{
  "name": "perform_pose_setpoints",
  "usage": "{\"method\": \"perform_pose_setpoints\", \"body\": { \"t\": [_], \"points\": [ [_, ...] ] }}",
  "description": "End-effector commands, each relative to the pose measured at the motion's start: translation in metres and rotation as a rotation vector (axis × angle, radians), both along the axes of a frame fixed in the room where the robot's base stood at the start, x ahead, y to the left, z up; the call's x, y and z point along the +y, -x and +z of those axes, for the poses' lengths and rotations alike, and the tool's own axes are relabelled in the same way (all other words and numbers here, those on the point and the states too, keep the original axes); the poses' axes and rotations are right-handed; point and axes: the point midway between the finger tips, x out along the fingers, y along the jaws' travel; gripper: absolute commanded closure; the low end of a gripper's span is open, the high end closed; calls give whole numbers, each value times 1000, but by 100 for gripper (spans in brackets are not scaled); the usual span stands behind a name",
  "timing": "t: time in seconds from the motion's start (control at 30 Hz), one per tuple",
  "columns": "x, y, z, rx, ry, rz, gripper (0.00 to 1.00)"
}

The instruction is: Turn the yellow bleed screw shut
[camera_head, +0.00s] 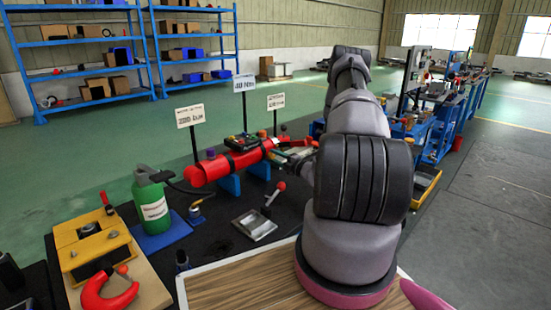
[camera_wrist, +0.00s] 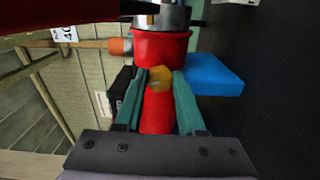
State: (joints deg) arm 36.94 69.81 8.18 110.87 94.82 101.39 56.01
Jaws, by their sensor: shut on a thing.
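The yellow bleed screw (camera_wrist: 160,76) shows in the wrist view as a small yellow head in front of a red body (camera_wrist: 160,48). My gripper (camera_wrist: 159,80) has its two teal fingers on either side of it, shut on it. The fingers hide part of the screw's sides. In the head view, a red cylinder (camera_head: 212,171) lies on blue supports (camera_head: 230,184), and my gripper (camera_head: 300,157) is at its right end, small and partly hidden by my arm. I cannot make out the screw there.
A green bottle (camera_head: 151,204) stands left of the red cylinder. A red clamp (camera_head: 108,292) lies on a board at the front left. A metal tray (camera_head: 254,225) lies on the dark table below the cylinder. Sign posts, including one sign (camera_head: 244,82), rise behind it.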

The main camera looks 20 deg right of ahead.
Motion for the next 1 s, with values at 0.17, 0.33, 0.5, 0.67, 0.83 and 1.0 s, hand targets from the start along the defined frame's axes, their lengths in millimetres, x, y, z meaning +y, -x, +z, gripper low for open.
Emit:
{"method": "perform_pose_setpoints", "body": {
  "t": [0.17, 0.33, 0.5, 0.67, 0.83, 1.0],
  "points": [
    [0, 1, -2, 42, -104, 1, 100],
    [0, 2, -2, 67, -170, 1, 100],
    [0, 2, -3, 81, -208, 0, 100],
    [0, 2, -3, 85, -220, 0, 100],
    [0, 2, -3, 86, -222, 0, 100],
    [0, 2, -3, 86, -222, 0, 58]
  ]
}}
